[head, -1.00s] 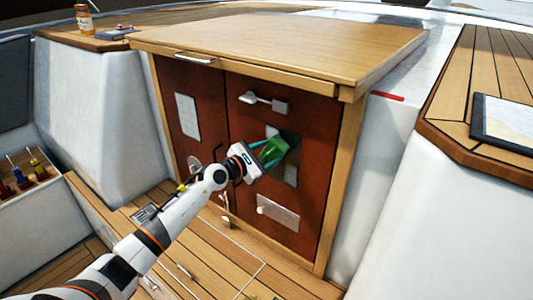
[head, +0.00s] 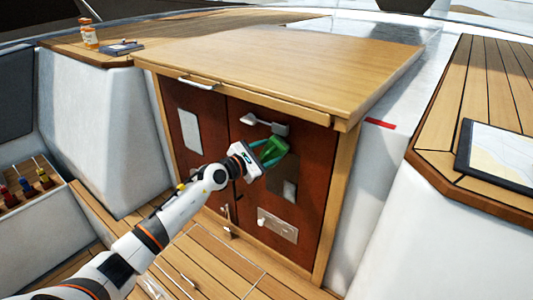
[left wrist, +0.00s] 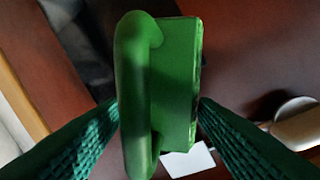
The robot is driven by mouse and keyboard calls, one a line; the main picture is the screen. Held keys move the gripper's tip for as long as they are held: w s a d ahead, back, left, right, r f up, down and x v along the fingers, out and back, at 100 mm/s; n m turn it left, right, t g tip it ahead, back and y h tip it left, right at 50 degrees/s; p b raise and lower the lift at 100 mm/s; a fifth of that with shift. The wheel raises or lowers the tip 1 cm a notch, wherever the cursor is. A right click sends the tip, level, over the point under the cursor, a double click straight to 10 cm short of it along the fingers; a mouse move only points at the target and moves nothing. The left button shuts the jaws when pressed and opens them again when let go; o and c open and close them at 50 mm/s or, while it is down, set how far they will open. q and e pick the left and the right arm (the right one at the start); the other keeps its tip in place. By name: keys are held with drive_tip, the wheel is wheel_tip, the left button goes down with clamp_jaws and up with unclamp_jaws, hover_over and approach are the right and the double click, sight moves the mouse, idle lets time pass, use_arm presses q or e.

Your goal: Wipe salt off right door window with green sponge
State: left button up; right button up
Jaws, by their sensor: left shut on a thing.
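The right door (head: 300,200) of the brown cabinet is closed. Its grey window (head: 284,181) shows below the green sponge, and its upper part is hidden. My left gripper (head: 268,154) is shut on the green sponge (head: 276,147) in front of the window's top, below the door latch (head: 265,123). In the left wrist view the sponge (left wrist: 178,85) with its rounded handle (left wrist: 135,95) sits between the green fingers. I cannot tell whether the sponge touches the glass. Salt cannot be made out. My right gripper is not in view.
The wooden cabinet top (head: 290,65) overhangs the doors. The left door (head: 195,130) is closed beside the right one. A white plate (head: 278,226) is low on the right door. A framed chart (head: 495,155) lies at right. Bottles (head: 90,36) stand at back left.

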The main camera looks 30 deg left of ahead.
use_arm(q)
drive_tip(key=shift+s, duration=0.1)
drive_tip(key=p+v, duration=0.1)
drive_tip(key=v, duration=0.1)
drive_tip(key=p+v, duration=0.1)
drive_tip(key=v, duration=0.1)
drive_tip(key=shift+s+d+f, duration=0.15)
drive_tip(key=shift+d, duration=0.05)
drive_tip(key=shift+v, duration=0.85)
drive_tip(key=shift+d+f, duration=0.1)
drive_tip(key=shift+f, duration=0.05)
drive_tip(key=shift+s+f+p, duration=0.1)
drive_tip(key=shift+s+p, duration=0.3)
drive_tip(key=shift+s, duration=1.1)
